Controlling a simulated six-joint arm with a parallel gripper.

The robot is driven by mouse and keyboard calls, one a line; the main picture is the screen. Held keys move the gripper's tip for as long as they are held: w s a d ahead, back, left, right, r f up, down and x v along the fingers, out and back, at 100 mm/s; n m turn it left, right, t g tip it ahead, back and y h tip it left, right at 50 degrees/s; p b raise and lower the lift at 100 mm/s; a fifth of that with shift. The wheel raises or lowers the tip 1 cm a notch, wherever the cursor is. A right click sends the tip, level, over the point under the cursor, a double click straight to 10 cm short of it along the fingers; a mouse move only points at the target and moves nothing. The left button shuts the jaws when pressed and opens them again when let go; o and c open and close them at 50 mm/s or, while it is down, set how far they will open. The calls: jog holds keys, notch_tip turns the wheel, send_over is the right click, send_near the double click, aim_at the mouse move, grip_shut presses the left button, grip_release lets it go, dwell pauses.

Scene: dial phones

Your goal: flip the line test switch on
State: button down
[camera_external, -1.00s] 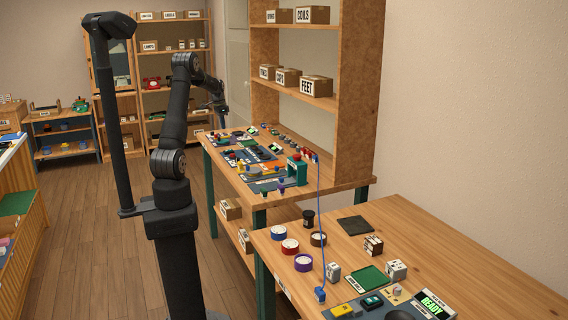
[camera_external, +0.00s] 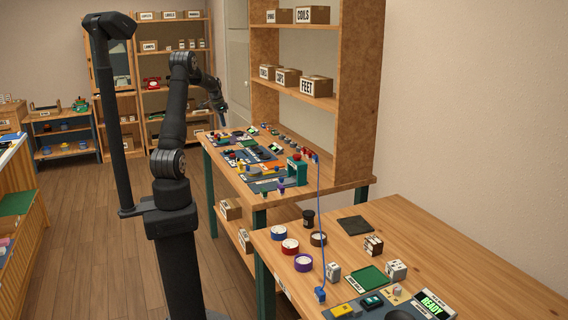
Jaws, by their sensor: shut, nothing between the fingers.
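My gripper (camera_external: 222,111) is small and dark at the end of my arm, above the far end of the middle workbench. It is shut and holds nothing that I can see. It appears to be clear of the bench top, though the exact gap is hard to judge. The line test switch cannot be picked out at this size. The far end of the bench holds small coloured parts and panels (camera_external: 238,134), too small to read. A grey panel at the bottom of the near bench has a green READY display (camera_external: 434,304), a yellow block (camera_external: 342,310) and a teal piece (camera_external: 372,301).
The middle workbench (camera_external: 330,185) is crowded with small parts. A teal frame (camera_external: 297,171) stands near its front end, and a blue cable (camera_external: 320,220) runs to the near bench. A tall wooden shelf (camera_external: 358,100) rises behind the bench. The near bench's right side is bare.

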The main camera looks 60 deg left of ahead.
aim_at(227, 151)
jog(key=w+f, duration=0.1)
jog(key=f, duration=0.8)
jog(key=w+f, duration=0.1)
jog(key=f, duration=0.3)
jog(key=shift+w+f, duration=0.35)
jog(key=shift+w+f+g, duration=0.25)
jog(key=shift+f+g, duration=0.05)
jog(key=shift+g, duration=0.1)
jog(key=shift+s, duration=0.15)
jog(key=shift+s+f, duration=0.1)
jog(key=shift+s+d, duration=0.1)
jog(key=shift+s, duration=0.75)
